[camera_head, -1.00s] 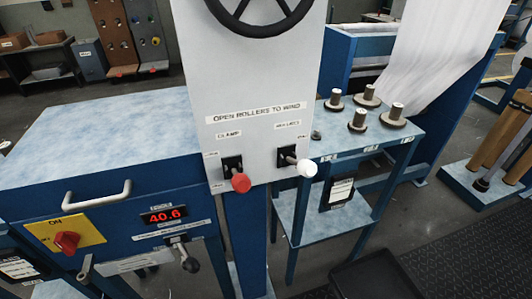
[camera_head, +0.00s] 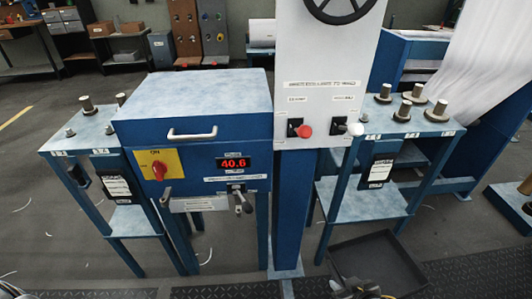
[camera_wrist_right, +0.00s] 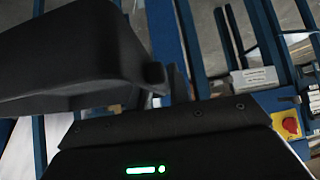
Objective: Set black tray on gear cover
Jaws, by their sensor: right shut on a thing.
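The black tray (camera_head: 350,252) is at the lower right of the head view, in the air in front of the machine, its hollow facing up. My right gripper (camera_head: 364,289) is shut on its near edge, and the fingers are partly cut off by the frame. The tray also fills the upper left of the right wrist view (camera_wrist_right: 75,45). The blue box with a mottled light-blue top (camera_head: 195,92), which looks like the gear cover, stands left of the tray and apart from it. Its top is bare. My left gripper is not clearly in view.
A white panel with a handwheel and levers (camera_head: 325,75) rises right of the box. A right side table (camera_head: 365,205) holds several spools; a left one (camera_head: 70,138) also carries spools. A handle (camera_head: 193,134) and red switch (camera_head: 159,170) stick out of the box front.

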